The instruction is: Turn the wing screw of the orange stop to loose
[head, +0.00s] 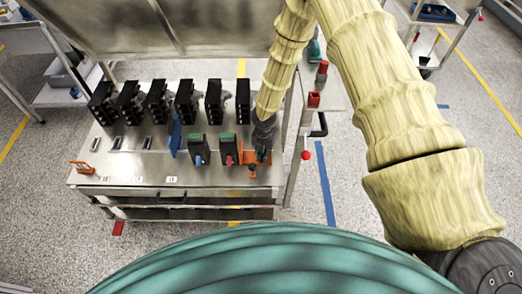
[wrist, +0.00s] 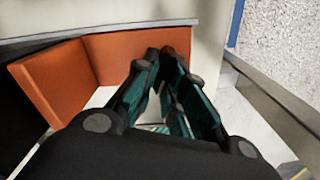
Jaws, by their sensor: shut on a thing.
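The orange stop (head: 249,157) is at the right end of the steel bench, beside the right-hand green-topped black unit. In the wrist view its orange faces (wrist: 120,57) fill the upper left, left of the fingers. My gripper (head: 263,155) points down at the stop. In the wrist view my gripper's fingers (wrist: 160,62) converge, with teal inner pads and their tips close together. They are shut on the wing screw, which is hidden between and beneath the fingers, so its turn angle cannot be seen.
A row of black breakers (head: 185,103) stands along the back of the bench (head: 130,170). Two green-topped units (head: 198,148) stand left of the stop. An orange piece (head: 82,167) lies at the front left. A red knob (head: 306,155) is off the right edge.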

